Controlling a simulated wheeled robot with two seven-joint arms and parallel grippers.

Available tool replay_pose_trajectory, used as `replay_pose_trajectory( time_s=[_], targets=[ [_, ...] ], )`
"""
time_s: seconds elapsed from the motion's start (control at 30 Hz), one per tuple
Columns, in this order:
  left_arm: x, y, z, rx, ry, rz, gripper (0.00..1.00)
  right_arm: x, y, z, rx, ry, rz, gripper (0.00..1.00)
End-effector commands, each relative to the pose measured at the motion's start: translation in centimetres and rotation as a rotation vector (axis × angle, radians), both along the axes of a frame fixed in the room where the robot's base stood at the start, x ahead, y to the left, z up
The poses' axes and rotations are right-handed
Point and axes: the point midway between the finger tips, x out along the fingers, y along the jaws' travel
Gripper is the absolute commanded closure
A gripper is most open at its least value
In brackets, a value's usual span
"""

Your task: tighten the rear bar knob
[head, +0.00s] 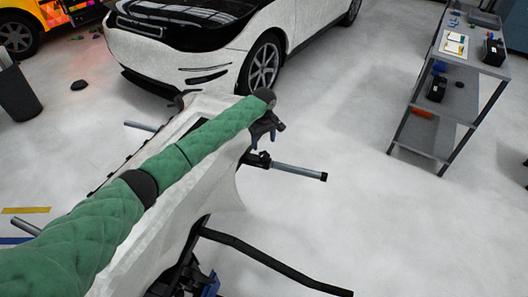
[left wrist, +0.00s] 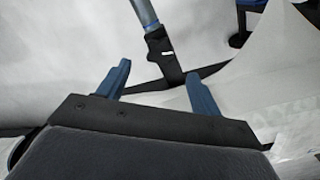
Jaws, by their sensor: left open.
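My left gripper (head: 265,138) hangs at the end of the green-sleeved arm, just above a black clamp (head: 256,160) on a grey bar (head: 298,172). The bar sticks out to the right from the white-draped stand and ends in a black cap. In the left wrist view my left gripper (left wrist: 158,76) has its two blue fingers apart with nothing held. The black clamp (left wrist: 158,44) lies beyond the fingertips, roughly between them, with the bar (left wrist: 142,12) running up from it. I cannot clearly make out the knob. My right gripper is not in view.
The white-draped panel (head: 222,185) lies under my arm on a dark stand. A black leg (head: 280,268) reaches out at the lower right. A white car (head: 215,48) stands behind. A grey shelf cart (head: 465,60) is at the right. The floor between is clear.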

Motion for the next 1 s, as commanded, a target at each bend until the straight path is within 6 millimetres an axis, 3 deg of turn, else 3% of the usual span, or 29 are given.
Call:
replay_pose_trajectory(
  time_s=[0.5,0.87,1.0],
  targets=[
    [-0.1,0.0,-6.2,0.002,0.001,-0.002,0.35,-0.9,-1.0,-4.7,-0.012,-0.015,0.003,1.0],
    [0.0,0.0,-6.8,0.001,-0.001,-0.003,0.35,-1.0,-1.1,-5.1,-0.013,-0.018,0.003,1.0],
    [0.0,0.0,-6.7,0.001,-0.001,-0.003,0.6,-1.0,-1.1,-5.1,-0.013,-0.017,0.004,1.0]
  ],
)
